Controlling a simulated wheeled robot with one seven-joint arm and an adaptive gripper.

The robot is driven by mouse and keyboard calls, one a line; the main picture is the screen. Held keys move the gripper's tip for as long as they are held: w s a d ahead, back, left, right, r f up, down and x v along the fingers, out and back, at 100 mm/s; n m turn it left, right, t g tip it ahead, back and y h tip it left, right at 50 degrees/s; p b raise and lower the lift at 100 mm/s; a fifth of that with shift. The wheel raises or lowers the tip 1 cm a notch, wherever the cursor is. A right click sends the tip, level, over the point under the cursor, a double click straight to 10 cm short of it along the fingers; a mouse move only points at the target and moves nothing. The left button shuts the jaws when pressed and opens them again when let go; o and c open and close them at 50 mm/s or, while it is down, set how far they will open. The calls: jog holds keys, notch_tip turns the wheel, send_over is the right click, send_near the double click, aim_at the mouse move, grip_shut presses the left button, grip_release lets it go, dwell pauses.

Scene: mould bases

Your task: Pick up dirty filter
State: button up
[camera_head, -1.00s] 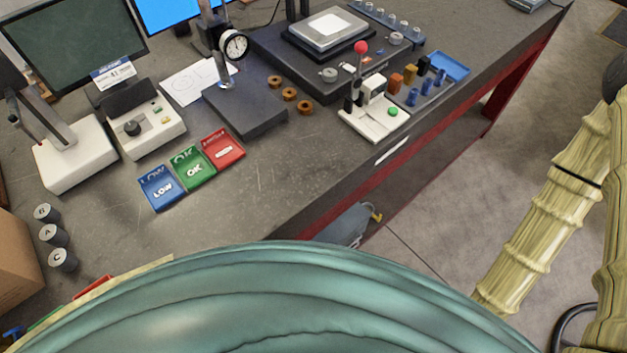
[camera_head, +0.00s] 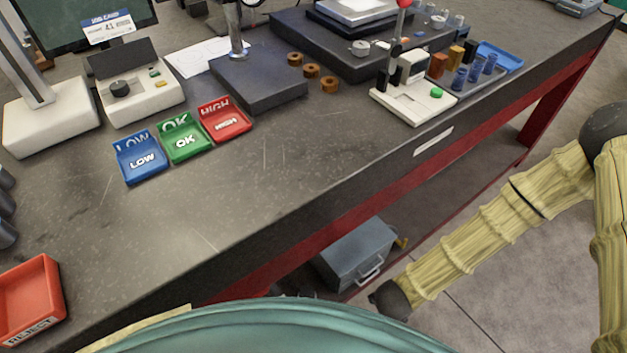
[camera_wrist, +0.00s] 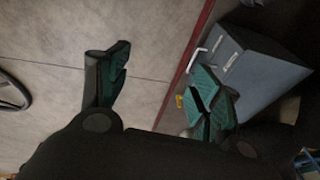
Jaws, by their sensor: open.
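I cannot pick out a dirty filter with certainty in either view. Several small brown rings (camera_head: 312,71) lie on the bench beside the dark gauge plate, but I cannot tell whether any is a filter. My gripper (camera_wrist: 162,70) shows in the wrist view with its two green-padded fingers spread apart and nothing between them. It hangs over the floor beside the bench. A grey toolbox (camera_wrist: 262,75) is just right of the right finger; it also shows under the bench in the head view (camera_head: 352,255).
The dark bench top (camera_head: 270,170) holds blue LOW (camera_head: 140,165), green OK (camera_head: 185,146) and red HIGH (camera_head: 225,124) trays. A red REJECT tray (camera_head: 28,300) is at lower left. A white press (camera_head: 412,100) stands near the front edge. Floor at right is open.

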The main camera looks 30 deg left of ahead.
jog(key=w+a+f+m+b, duration=0.2)
jog(key=a+f+m+b, duration=0.1)
jog(key=a+f+b, duration=0.75)
jog(key=m+g+b, duration=0.3)
jog(key=b, duration=1.1)
send_near(307, 290)
jog(key=shift+s+d+f+b, duration=0.1)
jog(key=shift+f+b, duration=0.85)
jog(key=shift+f, duration=1.6)
jog(key=shift+s+f+b, duration=0.1)
jog(key=shift+f+b, duration=0.85)
jog(key=shift+f, duration=1.6)
jog(key=c, duration=1.1)
